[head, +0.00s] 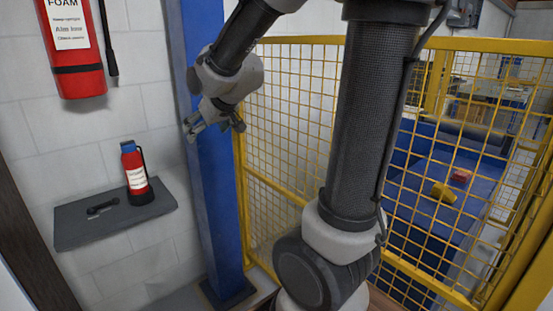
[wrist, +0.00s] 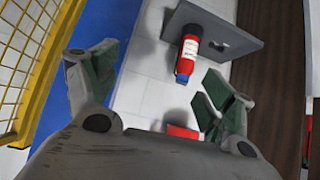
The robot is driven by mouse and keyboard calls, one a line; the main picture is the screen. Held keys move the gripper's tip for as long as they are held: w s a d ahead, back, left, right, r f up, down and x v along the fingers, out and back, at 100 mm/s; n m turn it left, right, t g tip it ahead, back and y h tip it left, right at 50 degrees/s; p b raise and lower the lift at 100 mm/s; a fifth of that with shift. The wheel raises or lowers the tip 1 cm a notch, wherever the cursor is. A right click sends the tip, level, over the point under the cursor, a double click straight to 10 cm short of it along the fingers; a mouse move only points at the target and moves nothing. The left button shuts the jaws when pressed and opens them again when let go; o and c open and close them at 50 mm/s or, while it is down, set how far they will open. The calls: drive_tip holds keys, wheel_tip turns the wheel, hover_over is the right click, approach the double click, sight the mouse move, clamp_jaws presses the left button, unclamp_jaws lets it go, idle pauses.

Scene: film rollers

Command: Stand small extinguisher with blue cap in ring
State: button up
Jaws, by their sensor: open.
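The small red extinguisher (head: 135,172) with a blue cap and white label stands upright on the grey wall shelf (head: 70,229), towards its right end. It also shows in the wrist view (wrist: 189,50), on the shelf (wrist: 235,48). A black band is around its foot; I cannot tell whether this is the ring or part of the extinguisher. A flat black object (head: 103,207) lies on the shelf to its left. My gripper (head: 214,122) is open and empty, above and to the right of the extinguisher, beside the blue post. Its spread fingers also show in the wrist view (wrist: 155,88).
A large red FOAM extinguisher (head: 78,45) hangs on the wall above the shelf. A blue post (head: 212,200) and a yellow mesh fence (head: 290,110) stand right of the shelf.

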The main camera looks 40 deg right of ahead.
drive_tip(key=s+d+g, duration=0.1)
drive_tip(key=s+g, duration=0.1)
drive_tip(key=s, duration=1.1)
drive_tip(key=s+d+m+g, duration=0.1)
drive_tip(key=s+d+g, duration=0.1)
drive_tip(key=s, duration=1.2)
drive_tip(key=shift+d+f+g+h, duration=0.15)
drive_tip(key=shift+f+g+h, duration=0.2)
drive_tip(key=shift+g, duration=0.35)
